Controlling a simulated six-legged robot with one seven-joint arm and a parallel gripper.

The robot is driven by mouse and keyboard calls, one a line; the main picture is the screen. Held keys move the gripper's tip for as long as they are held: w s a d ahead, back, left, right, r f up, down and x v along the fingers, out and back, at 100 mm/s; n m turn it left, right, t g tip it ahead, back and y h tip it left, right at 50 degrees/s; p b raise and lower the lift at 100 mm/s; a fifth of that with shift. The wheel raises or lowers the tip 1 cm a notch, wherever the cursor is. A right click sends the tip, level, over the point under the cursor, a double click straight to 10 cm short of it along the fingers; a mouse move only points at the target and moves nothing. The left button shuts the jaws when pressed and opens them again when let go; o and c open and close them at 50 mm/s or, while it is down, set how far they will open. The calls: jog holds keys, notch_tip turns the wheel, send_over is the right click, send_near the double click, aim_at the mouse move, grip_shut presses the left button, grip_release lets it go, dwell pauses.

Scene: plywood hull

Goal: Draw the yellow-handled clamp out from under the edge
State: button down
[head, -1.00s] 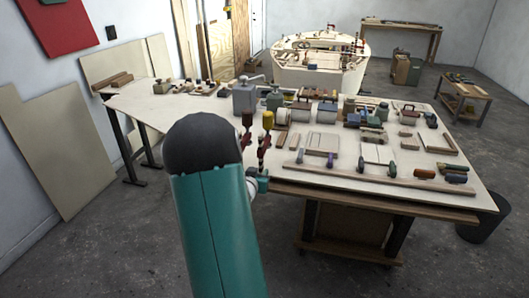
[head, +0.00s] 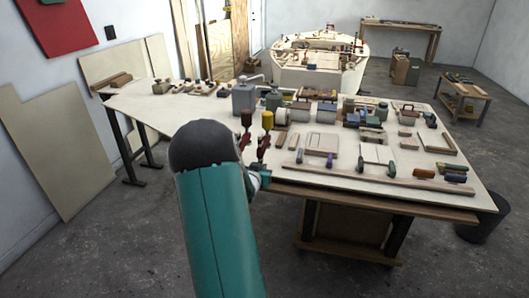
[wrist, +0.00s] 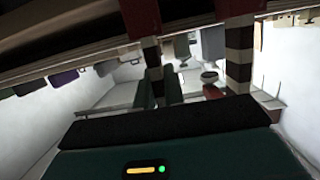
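The yellow-handled clamp (head: 267,120) stands at the near edge of the large bench, its yellow handle up and its red body below by the edge. A brown-handled clamp (head: 246,118) stands close to its left. My gripper (head: 262,178) is small in the head view, just outside the edge below the clamps, and partly hidden by my arm. The wrist view looks inverted; two red parts (wrist: 140,16) with dark, pale-banded bars cross near the edge. I cannot tell which belongs to which clamp. Finger opening and any contact are not clear.
The bench top (head: 190,118) carries several blocks, tins and frames behind the clamps. A long wooden strip (head: 380,181) lies along the near edge at right. A dark bin (head: 483,218) stands at the right. The floor at front left is clear.

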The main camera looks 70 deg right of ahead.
jog(key=shift+a, duration=0.1)
jog(key=shift+f+v, duration=0.2)
jog(key=shift+v, duration=1)
jog(key=shift+f+v, duration=0.25)
jog(key=shift+v, duration=0.95)
jog(key=shift+a, duration=0.25)
jog(key=shift+s+a, duration=0.2)
jog(key=shift+a, duration=0.95)
jog(key=shift+s+a, duration=0.2)
jog(key=shift+a, duration=0.95)
notch_tip(320, 180, up, 17)
jog(key=shift+s, duration=0.1)
